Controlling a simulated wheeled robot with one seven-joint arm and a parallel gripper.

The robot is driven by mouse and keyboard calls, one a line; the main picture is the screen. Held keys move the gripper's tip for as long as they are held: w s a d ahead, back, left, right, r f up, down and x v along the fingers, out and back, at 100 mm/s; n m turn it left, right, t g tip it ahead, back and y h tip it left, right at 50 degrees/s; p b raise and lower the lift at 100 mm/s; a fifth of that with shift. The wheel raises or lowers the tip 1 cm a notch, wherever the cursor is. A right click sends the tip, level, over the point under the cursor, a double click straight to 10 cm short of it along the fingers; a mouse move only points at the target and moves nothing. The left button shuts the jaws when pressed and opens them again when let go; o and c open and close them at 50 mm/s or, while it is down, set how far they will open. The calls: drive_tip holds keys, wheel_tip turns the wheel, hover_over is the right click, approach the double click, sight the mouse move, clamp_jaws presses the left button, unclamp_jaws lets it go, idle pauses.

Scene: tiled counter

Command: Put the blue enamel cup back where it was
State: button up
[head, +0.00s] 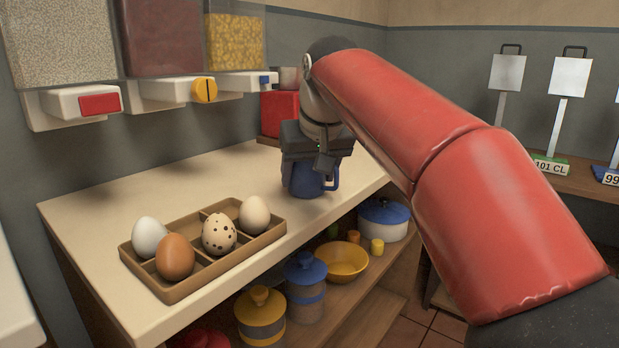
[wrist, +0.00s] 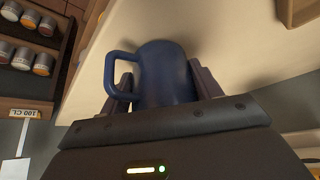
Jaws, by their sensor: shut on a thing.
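The blue enamel cup (head: 308,180) is at the right part of the cream counter (head: 150,186), with its handle to the right in the head view. In the wrist view the cup (wrist: 165,75) sits between the two fingers of my gripper (wrist: 163,88), its handle on the left. My gripper (head: 312,160) is shut on the cup from above. The cup is close to the counter's front edge. I cannot tell whether its base touches the counter. The gripper hides the cup's upper part in the head view.
A wooden tray (head: 185,287) with several eggs is on the counter to the left. Dispensers (head: 175,91) hang on the wall above. A red box (head: 278,113) stands behind my gripper. Pots, jars and a yellow bowl (head: 342,262) fill the shelf below. Bare counter lies between tray and cup.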

drive_tip(key=shift+f, duration=0.15)
drive_tip(key=o, duration=1.2)
drive_tip(key=shift+s+r, duration=0.15)
drive_tip(key=shift+r, duration=0.5)
drive_tip(key=p+v, duration=0.3)
drive_tip(key=v, duration=0.8)
drive_tip(key=shift+d, duration=0.1)
